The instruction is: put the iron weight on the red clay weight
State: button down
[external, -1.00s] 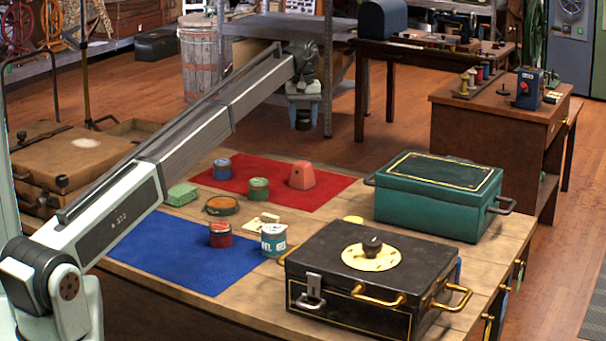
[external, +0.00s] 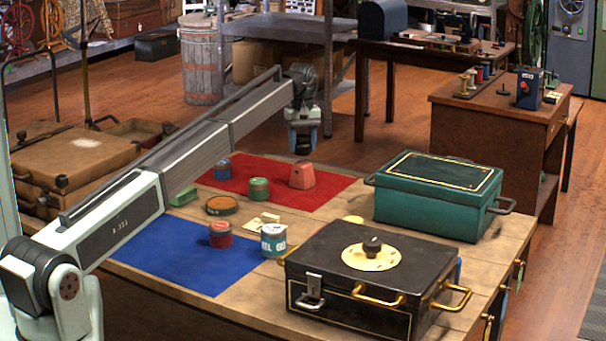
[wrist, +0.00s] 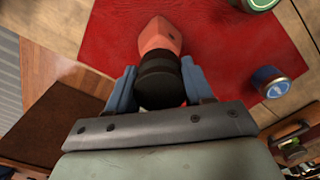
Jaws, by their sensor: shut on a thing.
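The red clay weight (external: 302,177) is a salmon-red tapered block standing on the red mat (external: 335,187). In the wrist view the clay weight (wrist: 160,38) shows just beyond the fingers, partly hidden by what I hold. My gripper (external: 303,141) is shut on the iron weight (external: 302,147), a dark round piece. In the wrist view the iron weight (wrist: 160,85) sits between the two blue-grey fingers of my gripper (wrist: 158,88). It hangs above the clay weight, and a small gap shows between them in the external view.
A green tin (external: 258,189) and a blue tin (external: 222,169) stand on the red mat. A red tin (external: 220,235) is on the blue mat (external: 180,255), near a white-and-teal tin (external: 273,240). A black case (external: 330,262) and a green box (external: 435,205) stand to the right.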

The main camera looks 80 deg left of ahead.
aim_at(302, 137)
jog(key=shift+f, duration=1.25)
jog(key=shift+f, duration=0.1)
jog(key=shift+c, duration=2.2)
grip_release()
notch_tip(302, 137, up, 12)
jog(key=shift+r, duration=0.1)
